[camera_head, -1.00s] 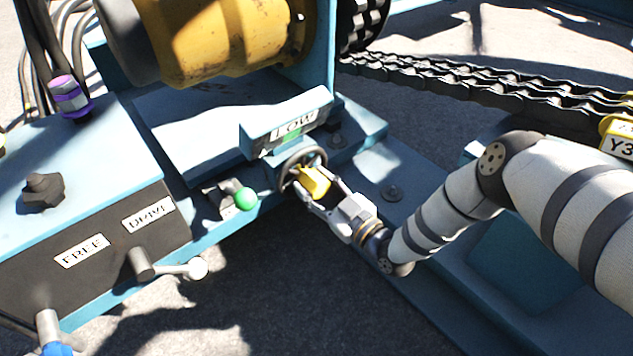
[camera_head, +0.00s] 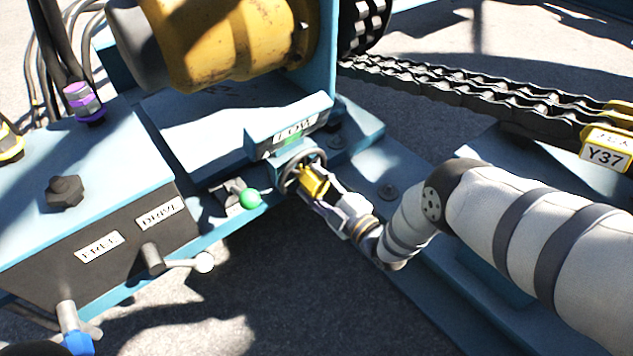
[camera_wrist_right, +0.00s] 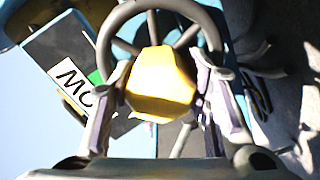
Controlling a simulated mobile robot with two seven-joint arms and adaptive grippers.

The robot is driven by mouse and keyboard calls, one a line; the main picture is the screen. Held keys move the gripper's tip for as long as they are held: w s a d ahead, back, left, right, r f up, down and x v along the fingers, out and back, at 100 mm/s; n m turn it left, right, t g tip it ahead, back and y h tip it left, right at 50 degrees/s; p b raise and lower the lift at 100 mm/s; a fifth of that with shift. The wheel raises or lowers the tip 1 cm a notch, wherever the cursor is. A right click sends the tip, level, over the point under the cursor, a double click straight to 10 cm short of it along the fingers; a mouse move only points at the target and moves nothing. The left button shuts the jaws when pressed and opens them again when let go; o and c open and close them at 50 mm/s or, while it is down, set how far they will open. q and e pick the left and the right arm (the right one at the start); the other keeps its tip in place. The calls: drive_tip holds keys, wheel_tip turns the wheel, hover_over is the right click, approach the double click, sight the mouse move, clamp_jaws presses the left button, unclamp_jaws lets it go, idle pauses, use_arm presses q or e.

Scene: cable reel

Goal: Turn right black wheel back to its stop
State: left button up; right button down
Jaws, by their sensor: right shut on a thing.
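The right black wheel (camera_head: 320,157) is a small dark spoked handwheel with a faceted yellow hub (camera_head: 314,181), mounted below a blue sign block. My right gripper (camera_head: 316,188) is shut on the yellow hub, with one finger on each side. In the right wrist view the black rim (camera_wrist_right: 160,7) arches above the yellow hub (camera_wrist_right: 160,82), with spokes behind it. The gripper fingers (camera_wrist_right: 160,92) flank the hub, and part of the lower rim is hidden. My left gripper is not in view.
The sign block (camera_head: 290,125) has a green patch and overhangs the wheel. A control box (camera_head: 90,215) with FREE and DRIVE labels is further left. Heavy chains (camera_head: 450,88) run at the upper right.

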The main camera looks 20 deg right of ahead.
drive_tip(key=shift+s+a+n, duration=0.1)
drive_tip(key=shift+a+n, duration=0.05)
drive_tip(key=shift+n, duration=0.55)
drive_tip(key=c, duration=0.9)
unclamp_jaws()
drive_tip(key=shift+o, duration=0.2)
drive_tip(key=v, duration=1.2)
